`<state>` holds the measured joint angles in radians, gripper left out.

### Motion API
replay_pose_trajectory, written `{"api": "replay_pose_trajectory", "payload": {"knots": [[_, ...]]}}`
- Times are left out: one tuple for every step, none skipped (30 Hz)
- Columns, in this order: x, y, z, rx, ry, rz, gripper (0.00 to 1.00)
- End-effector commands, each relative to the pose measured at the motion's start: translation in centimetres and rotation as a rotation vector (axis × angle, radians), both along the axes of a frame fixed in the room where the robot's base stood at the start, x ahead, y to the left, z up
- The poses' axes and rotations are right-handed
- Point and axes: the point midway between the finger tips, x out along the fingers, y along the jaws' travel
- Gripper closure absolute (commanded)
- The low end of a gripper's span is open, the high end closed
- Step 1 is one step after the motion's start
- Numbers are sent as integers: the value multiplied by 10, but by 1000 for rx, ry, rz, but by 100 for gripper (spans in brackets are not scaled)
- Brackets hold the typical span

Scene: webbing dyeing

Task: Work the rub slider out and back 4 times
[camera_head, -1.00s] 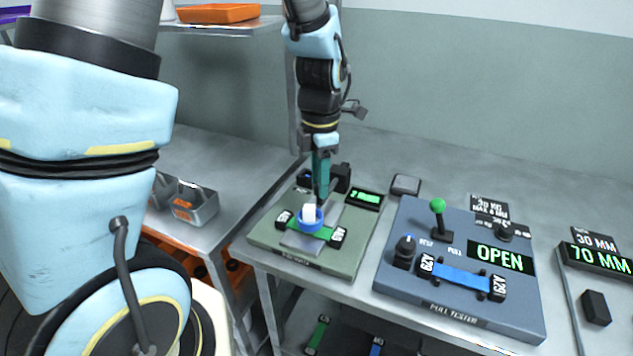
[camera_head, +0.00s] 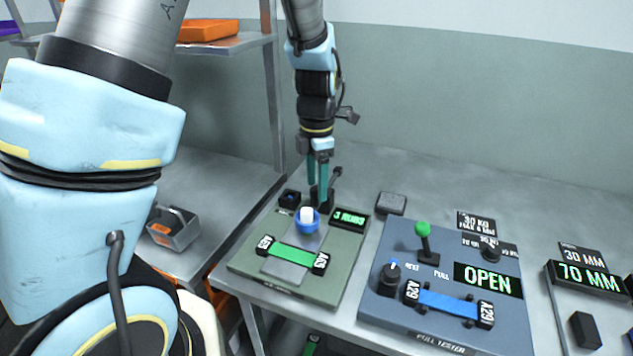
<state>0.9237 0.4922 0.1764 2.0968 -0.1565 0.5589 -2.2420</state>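The rub tester is a green-grey board (camera_head: 335,262) on the bench, with a green webbing strip (camera_head: 291,254) across its front between black end tags. The rub slider, a blue round piece with a white block on top (camera_head: 306,221), stands behind the strip, on the rear part of a grey plate. A green-lit display (camera_head: 349,218) beside it appears to read 3 rubs. My gripper (camera_head: 319,204) points down with teal fingers just behind the slider. A narrow gap shows between the fingers, but their tips merge with dark parts, so I cannot tell whether they grip anything.
The blue-grey pull tester (camera_head: 392,322) stands to the right, with a green-knobbed lever (camera_head: 423,232), a blue strip (camera_head: 449,303) and an OPEN display. A display reading 70 MM (camera_head: 588,278) is farther right. A metal bin (camera_head: 174,230) sits on the left bench.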

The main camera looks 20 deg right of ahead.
Motion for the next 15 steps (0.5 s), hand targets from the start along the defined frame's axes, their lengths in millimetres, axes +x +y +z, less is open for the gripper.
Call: {"api": "replay_pose_trajectory", "payload": {"knots": [[0, 0, 0, 1, 1, 0, 36], [0, 0, 0, 1, 1, 0, 36], [-1, 1, 0, 2, 2, 0, 36], [-1, 1, 0, 2, 2, 0, 36], [-1, 1, 0, 2, 2, 0, 36], [-1, 1, 0, 2, 2, 0, 36], [-1, 1, 0, 2, 2, 0, 36], [-1, 1, 2, 2, 2, 0, 36], [-1, 1, 4, 2, 2, -1, 36], [-1, 0, 7, 1, 1, -1, 36], [0, 0, 10, 1, 0, -1, 36], [-1, 0, 16, 0, 0, -2, 36], [-1, -1, 21, -1, -1, -3, 36], [-1, -1, 26, -2, -1, -3, 36], [0, -1, 35, -3, -3, -3, 36]]}}
